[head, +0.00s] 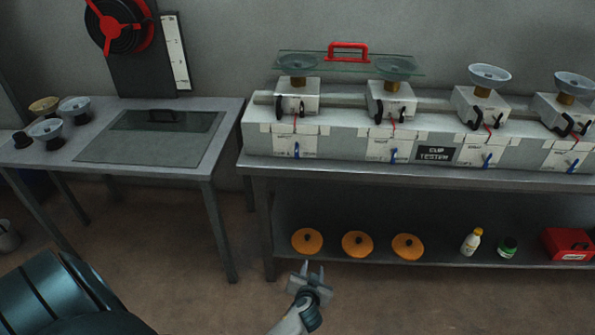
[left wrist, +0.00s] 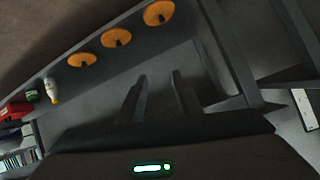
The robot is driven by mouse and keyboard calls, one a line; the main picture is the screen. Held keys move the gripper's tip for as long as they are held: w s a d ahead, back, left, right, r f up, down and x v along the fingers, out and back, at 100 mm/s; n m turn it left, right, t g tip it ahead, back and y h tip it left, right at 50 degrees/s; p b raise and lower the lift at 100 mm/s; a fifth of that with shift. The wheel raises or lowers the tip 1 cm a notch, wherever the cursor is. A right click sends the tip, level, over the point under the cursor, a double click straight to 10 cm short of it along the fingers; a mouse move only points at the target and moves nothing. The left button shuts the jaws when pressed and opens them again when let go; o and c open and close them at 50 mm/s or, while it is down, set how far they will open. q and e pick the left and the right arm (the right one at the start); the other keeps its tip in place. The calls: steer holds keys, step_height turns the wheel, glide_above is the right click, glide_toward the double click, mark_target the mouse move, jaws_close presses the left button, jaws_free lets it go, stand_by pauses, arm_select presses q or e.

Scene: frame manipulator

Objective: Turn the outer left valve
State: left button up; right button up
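The cup tester (head: 340,147) is a long grey bench unit with several stations. The outer left valve (head: 297,150) is a small blue handle on the front of its leftmost station, pointing roughly up and down. My left gripper (head: 313,267) is below it, in front of the lower shelf, well apart from the valve. Its two fingers are spread with nothing between them, as the left wrist view also shows (left wrist: 159,76). The valve is not visible in the left wrist view. My right gripper is in neither view.
The lower shelf (head: 440,225) holds several orange discs (head: 357,244), bottles (head: 471,241) and a red box (head: 568,243). A side table (head: 215,120) with cups stands left. A glass plate with a red handle (head: 348,50) lies over the two left cups. Floor between tables is clear.

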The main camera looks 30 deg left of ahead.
arm_select(q)
steer(key=w+a+r+n+t+y, duration=0.1)
steer(key=a+r+n+y, duration=0.1)
steer(key=r, duration=0.7)
steer(key=w+a+r+n+t+y, duration=0.1)
steer(key=w+a+r+n+y, duration=0.1)
steer(key=r, duration=0.7)
steer(key=w+a+r+n+y, duration=0.2)
steer(key=a+r, duration=0.1)
steer(key=r, duration=0.6)
steer(key=shift+w+r+t+y, duration=0.2)
steer(key=shift+r+t+y, duration=0.1)
steer(key=shift+r+t, duration=0.1)
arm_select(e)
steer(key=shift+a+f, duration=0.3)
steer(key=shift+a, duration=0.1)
arm_select(q)
steer(key=shift+a, duration=0.1)
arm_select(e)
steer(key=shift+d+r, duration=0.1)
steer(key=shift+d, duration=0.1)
arm_select(q)
steer(key=shift+w, duration=0.15)
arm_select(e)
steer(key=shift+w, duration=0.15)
